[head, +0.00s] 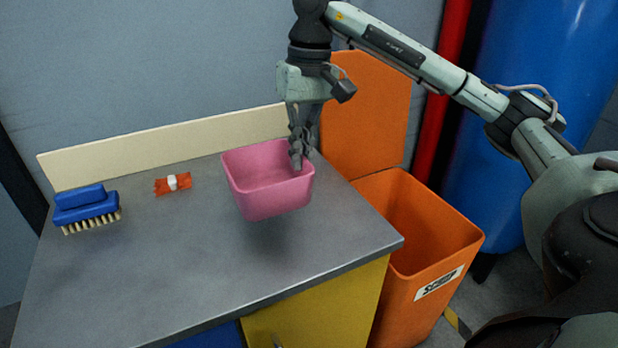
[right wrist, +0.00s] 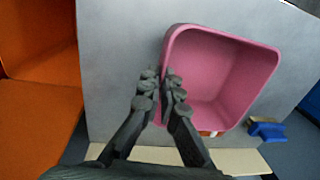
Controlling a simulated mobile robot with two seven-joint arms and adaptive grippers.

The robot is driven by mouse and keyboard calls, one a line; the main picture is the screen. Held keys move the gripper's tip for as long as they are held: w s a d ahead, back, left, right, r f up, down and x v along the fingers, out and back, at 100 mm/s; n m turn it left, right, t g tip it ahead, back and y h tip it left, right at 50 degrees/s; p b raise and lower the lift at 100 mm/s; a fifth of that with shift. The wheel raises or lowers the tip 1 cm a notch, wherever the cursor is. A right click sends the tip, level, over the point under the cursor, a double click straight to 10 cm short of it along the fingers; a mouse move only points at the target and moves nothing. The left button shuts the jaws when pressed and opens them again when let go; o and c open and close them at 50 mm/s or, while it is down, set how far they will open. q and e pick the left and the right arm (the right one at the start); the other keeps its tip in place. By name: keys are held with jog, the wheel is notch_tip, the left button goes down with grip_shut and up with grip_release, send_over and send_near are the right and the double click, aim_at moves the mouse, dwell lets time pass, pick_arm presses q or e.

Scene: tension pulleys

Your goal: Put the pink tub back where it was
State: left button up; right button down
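The pink tub (head: 268,190) is empty and upright, a little above the grey bench top, with a shadow below it. My right gripper (head: 300,155) comes down from above and is shut on the tub's wall at its right side. In the right wrist view the fingers (right wrist: 160,88) pinch the wall of the tub (right wrist: 225,70), one finger inside and one outside. My left gripper is not in view.
On the bench (head: 180,265) lie a blue brush (head: 86,206) and an orange packet with a white band (head: 172,184). An orange scrap bin (head: 425,250) with its lid raised stands right of the bench. A cream board (head: 165,148) edges the back. The bench front is clear.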

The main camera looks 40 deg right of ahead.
jog(key=d+f, duration=0.1)
jog(key=f, duration=0.1)
jog(key=w+d+f, duration=0.1)
jog(key=d+f, duration=0.2)
jog(key=f, duration=0.1)
jog(key=shift+w+d+f, duration=0.1)
jog(key=shift+w+d, duration=0.25)
jog(key=shift+f, duration=0.35)
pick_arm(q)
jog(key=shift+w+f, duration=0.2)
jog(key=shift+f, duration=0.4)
pick_arm(e)
jog(key=shift+f, duration=0.2)
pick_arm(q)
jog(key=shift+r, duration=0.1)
